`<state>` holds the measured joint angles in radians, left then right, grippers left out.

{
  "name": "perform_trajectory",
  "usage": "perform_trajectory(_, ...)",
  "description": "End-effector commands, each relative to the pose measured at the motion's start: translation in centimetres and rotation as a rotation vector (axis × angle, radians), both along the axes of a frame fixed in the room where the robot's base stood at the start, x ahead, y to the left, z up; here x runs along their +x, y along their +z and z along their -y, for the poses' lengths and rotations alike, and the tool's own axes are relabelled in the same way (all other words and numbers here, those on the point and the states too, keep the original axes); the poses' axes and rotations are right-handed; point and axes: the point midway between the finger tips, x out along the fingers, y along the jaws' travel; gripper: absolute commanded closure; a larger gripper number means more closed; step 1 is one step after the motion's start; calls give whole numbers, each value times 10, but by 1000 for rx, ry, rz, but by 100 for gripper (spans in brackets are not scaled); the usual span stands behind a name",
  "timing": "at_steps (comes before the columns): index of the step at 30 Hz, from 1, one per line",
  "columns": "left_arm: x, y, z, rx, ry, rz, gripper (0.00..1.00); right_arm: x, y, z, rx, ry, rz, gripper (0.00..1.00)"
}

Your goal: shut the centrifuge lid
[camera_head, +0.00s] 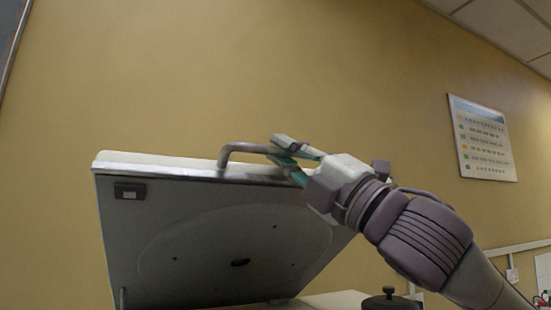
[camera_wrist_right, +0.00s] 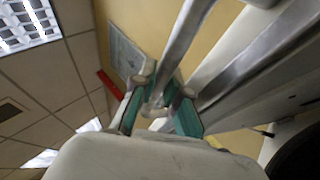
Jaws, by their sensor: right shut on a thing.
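The centrifuge lid (camera_head: 170,230) stands raised and tilted in the head view, its grey underside with a round recess facing me. A bent metal handle (camera_head: 237,148) sticks up from its top edge. My right gripper (camera_head: 283,158) is at the right end of this handle, its teal-padded fingers shut on it. In the right wrist view the handle (camera_wrist_right: 182,48) runs down between the two teal pads of the gripper (camera_wrist_right: 170,112), and the lid's edge (camera_wrist_right: 255,75) lies to the right. The centrifuge body is mostly out of view. My left gripper is not in view.
A black knob (camera_head: 388,298) stands at the bottom, right of the lid. A chart (camera_head: 482,138) hangs on the yellow wall at the right. The space above the lid is clear. Ceiling panels with lights (camera_wrist_right: 27,22) fill the left of the wrist view.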

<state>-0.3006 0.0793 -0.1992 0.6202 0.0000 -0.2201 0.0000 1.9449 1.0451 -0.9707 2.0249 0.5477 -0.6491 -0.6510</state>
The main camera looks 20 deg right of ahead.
Motion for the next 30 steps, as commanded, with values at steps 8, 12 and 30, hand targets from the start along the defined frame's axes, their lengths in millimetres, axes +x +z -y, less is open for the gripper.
perform_trajectory(8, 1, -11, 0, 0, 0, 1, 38, -10, -16, -1, -1, 3, -4, 100)
perform_trajectory(12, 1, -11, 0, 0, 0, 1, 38, -11, -16, -1, -1, 3, -4, 100)
perform_trajectory(30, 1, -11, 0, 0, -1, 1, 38, -11, -15, -1, -1, 2, -4, 76)
